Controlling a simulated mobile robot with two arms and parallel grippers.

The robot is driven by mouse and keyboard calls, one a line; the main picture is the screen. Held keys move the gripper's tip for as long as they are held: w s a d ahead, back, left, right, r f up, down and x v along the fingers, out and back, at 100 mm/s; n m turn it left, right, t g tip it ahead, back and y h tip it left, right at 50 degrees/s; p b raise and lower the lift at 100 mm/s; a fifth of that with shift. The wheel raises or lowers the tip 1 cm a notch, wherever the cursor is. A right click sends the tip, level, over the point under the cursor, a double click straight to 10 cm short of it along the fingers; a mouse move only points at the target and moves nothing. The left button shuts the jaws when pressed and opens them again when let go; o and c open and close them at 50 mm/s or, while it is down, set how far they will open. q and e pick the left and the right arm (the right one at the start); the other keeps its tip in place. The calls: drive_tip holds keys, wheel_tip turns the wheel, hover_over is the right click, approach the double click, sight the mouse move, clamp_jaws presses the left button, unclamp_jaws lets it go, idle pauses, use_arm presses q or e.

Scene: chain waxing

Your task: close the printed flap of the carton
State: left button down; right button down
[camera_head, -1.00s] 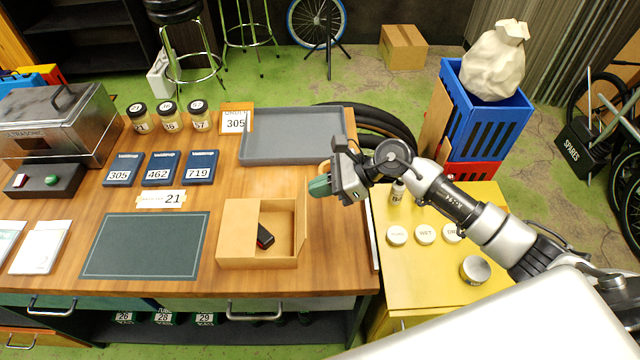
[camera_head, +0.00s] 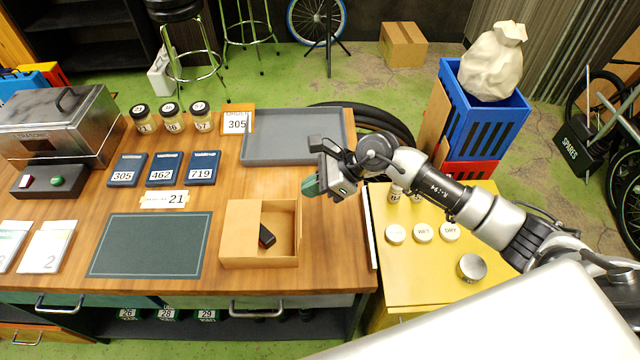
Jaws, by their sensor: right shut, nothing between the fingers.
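The open carton (camera_head: 258,262) stands on the wooden bench, right of the dark green mat. A brown flap (camera_head: 240,228) covers the left part of its top. The right part is open, and a small black item (camera_head: 267,236) lies inside. I cannot make out any print on the flap. My right gripper (camera_head: 312,187) is shut and empty. It is above the bench, beyond and to the right of the carton's far right corner, apart from it. My left gripper is not in view.
A grey tray (camera_head: 290,150) lies behind the carton. The dark mat (camera_head: 150,246) lies to its left. Blue boxes (camera_head: 202,168) and jars (camera_head: 200,118) stand farther left. A yellow cabinet (camera_head: 440,268) with round tins is at the right.

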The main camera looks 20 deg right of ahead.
sight(256, 212)
drive_tip(key=a+h, duration=0.1)
drive_tip(key=a+h+p, duration=0.1)
drive_tip(key=w+a+r+g+h+p, duration=0.1)
drive_tip(key=a+f+h+b, duration=0.1)
drive_tip(key=a+b, duration=0.1)
drive_tip(key=b, duration=0.2)
drive_tip(key=w+a+f+g+h+b, duration=0.1)
drive_tip(key=a+f+h+b, duration=0.1)
drive_tip(key=a+b, duration=0.1)
drive_tip(key=w+a+f+h+b, duration=0.1)
drive_tip(key=a+f+h+b, duration=0.1)
drive_tip(key=b, duration=0.4)
drive_tip(key=shift+w+a+f, duration=0.15)
drive_tip(key=shift+a, duration=0.5)
drive_tip(key=shift+w+a+f+b, duration=0.1)
drive_tip(key=shift+a+f+b, duration=0.35)
drive_tip(key=shift+b, duration=0.75)
